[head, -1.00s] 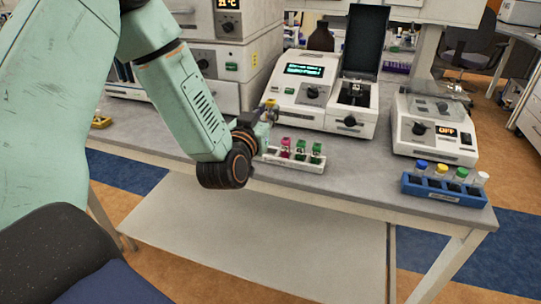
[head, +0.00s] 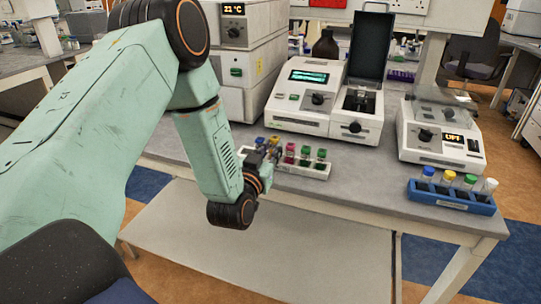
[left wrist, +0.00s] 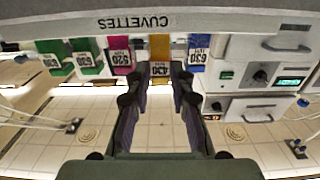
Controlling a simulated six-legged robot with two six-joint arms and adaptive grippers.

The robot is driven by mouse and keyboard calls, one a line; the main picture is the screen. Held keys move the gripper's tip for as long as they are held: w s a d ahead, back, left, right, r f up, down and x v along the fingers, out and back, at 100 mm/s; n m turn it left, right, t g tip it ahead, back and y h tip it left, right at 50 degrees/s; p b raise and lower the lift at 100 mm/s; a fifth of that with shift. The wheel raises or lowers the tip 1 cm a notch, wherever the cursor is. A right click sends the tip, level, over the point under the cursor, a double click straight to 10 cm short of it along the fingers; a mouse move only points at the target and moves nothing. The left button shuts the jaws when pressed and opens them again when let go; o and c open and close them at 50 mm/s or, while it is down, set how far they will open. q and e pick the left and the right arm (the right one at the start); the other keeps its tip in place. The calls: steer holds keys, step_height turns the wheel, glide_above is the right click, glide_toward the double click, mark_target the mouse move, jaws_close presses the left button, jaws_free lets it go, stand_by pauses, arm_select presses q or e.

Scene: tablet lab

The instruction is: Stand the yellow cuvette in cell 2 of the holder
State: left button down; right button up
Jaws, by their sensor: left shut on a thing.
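The yellow cuvette (left wrist: 160,58), labelled 430, is between the fingers of my left gripper (left wrist: 160,85) in the left wrist view, which is shut on it. It stands in line between the pink and blue cuvettes at the white rack marked CUVETTES (left wrist: 235,22); I cannot tell if its foot is clear of the slot. In the head view the yellow cuvette (head: 274,141) and my left gripper (head: 268,157) are at the rack's left end (head: 315,174). The instrument (head: 305,117) behind has its dark lid up over an open chamber (head: 359,102); any holder cells inside are too small to read.
The pink (head: 290,153) and two green cuvettes stand right of the yellow one, the blue one (head: 259,142) left. A blue rack of capped vials (head: 450,200) is near the right front edge. Another instrument (head: 440,145) is behind it. Bench between is clear.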

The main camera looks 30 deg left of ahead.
arm_select(q)
steer(key=shift+w+f, duration=0.15)
steer(key=shift+f, duration=0.4)
steer(key=shift+f, duration=0.1)
steer(key=c, duration=1.2)
jaws_free()
steer(key=shift+f, duration=0.1)
